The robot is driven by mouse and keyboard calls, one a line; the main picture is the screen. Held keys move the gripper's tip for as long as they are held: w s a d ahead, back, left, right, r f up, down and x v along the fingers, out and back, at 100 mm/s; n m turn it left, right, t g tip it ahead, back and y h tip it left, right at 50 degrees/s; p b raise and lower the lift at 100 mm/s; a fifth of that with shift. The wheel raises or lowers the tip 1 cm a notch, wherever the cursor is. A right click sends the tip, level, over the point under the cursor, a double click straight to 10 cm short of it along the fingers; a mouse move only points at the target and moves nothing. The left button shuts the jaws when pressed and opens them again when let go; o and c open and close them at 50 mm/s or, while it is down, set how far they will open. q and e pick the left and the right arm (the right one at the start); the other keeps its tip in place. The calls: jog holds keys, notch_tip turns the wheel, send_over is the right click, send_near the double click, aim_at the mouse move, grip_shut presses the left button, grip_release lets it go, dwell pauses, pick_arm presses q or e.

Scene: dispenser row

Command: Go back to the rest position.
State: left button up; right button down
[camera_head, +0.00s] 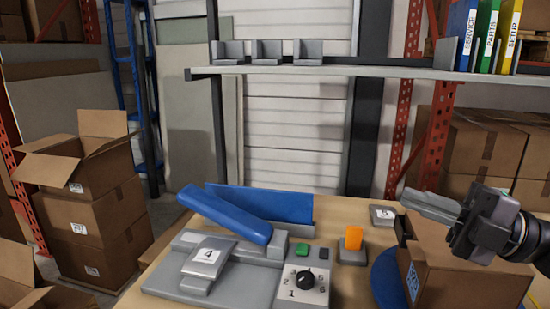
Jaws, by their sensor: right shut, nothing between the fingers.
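My right gripper (436,205) comes in from the right edge, above a cardboard box at the table's right side. Its grey fingers are together and point left, with nothing between them. It is apart from the devices on the table. My left gripper is not in this view.
A cardboard box (470,265) stands at right. A shelf (330,72) with binders crosses above. Stacked boxes (90,210) stand left.

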jog(key=s+d+f+m+t+h, duration=0.1)
jog(key=d+f+m+t+h, duration=0.15)
jog(key=f+m+h, duration=0.8)
jog(key=s+d+f+m+t+h, duration=0.15)
jog(key=f+m+t+h, duration=0.25)
jog(key=f+m+h, duration=0.65)
jog(key=s+a+f+m+g+y, duration=0.1)
jog(key=s+f+m+g, duration=0.2)
jog(key=s+f+g, duration=0.45)
jog(key=s+a+f+m+g+y, duration=0.1)
jog(key=s+f+m+g+y, duration=0.2)
jog(key=s+f, duration=0.75)
jog(key=w+a+f+t, duration=0.3)
jog(key=w+f+t, duration=0.1)
jog(key=f, duration=0.3)
jog(key=shift+t+y, duration=0.4)
jog(key=shift+t, duration=0.5)
jog(key=shift+w, duration=0.1)
